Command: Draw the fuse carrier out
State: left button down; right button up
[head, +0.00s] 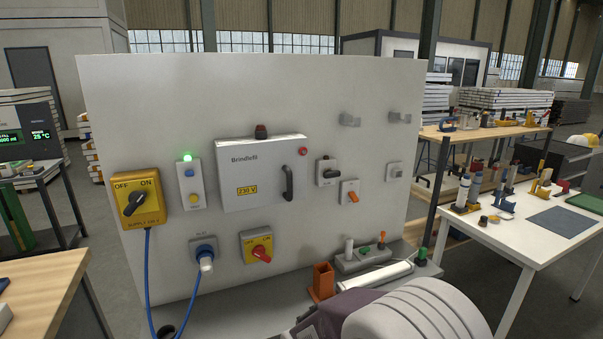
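A white upright panel (350,90) carries several electrical units. A small grey box with a black handle-like piece (328,173) sits right of the large Brindlefit enclosure (250,190); a smaller grey unit (395,171) is further right. I cannot tell for certain which of these holds the fuse carrier. The enclosure's door is shut and has a dark upright handle (288,183).
A yellow ON/OFF supply switch (137,200), a lit green lamp (187,157), a blue socket with plug (204,254), a red rotary switch (260,248) and an orange-handled switch (350,193) are on the panel. A white table (520,240) stands right.

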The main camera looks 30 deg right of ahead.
aim_at(329, 173)
jog(key=z, duration=1.2)
